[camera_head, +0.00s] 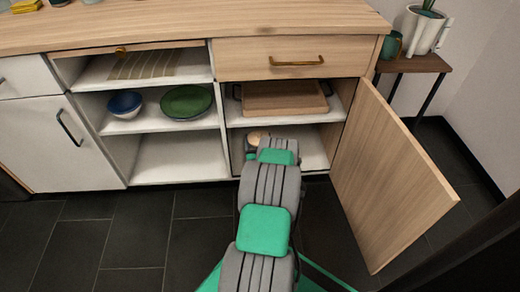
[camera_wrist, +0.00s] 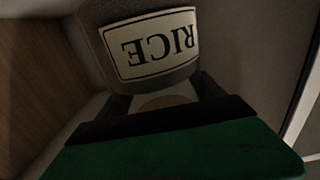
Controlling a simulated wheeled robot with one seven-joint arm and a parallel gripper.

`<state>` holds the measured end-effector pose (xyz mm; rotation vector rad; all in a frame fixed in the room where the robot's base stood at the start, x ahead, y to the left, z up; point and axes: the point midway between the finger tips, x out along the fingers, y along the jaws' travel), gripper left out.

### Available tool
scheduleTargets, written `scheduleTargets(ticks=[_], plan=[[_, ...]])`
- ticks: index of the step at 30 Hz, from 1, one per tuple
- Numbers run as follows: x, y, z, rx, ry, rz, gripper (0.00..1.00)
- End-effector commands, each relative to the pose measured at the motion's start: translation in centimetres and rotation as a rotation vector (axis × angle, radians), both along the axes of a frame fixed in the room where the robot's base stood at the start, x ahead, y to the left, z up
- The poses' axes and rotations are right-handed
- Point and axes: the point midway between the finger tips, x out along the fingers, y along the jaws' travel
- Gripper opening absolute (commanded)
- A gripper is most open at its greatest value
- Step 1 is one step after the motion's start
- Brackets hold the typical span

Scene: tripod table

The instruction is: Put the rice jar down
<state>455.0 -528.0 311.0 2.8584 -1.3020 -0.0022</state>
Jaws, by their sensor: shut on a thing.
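The rice jar (camera_wrist: 155,45) fills the upper middle of the wrist view. It is grey, with a cream label reading RICE upside down in the picture. My gripper (camera_wrist: 162,100) is shut on the jar at its lid end, with a pale tan round part showing between the dark fingers. In the head view my arm reaches into the lower right compartment (camera_head: 312,150) of the cabinet. I cannot tell whether the jar's base touches the compartment floor.
The cabinet door (camera_head: 395,175) stands open on the right. A wooden board (camera_head: 285,98) lies on the shelf above my gripper. A blue bowl (camera_head: 125,104) and a green plate (camera_head: 186,102) sit on the left shelf. The compartment floor right of my wrist looks clear.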

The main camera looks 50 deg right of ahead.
Motion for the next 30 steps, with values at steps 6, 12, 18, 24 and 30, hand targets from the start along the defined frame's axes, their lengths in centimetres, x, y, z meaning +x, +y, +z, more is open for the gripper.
scheduleTargets(ticks=[6, 12, 18, 24, 30], plan=[[2.0, -3.0, -4.5, -0.005, -0.004, 0.002, 0.04], [2.8, -4.1, -5.9, -0.004, -0.003, 0.005, 0.04], [2.8, -4.3, -8.9, -0.004, -0.005, 0.004, 0.04], [2.8, -4.3, -8.7, -0.005, -0.005, 0.004, 0.04], [2.7, -4.2, -9.3, 0.001, -0.001, 0.005, 0.80]])
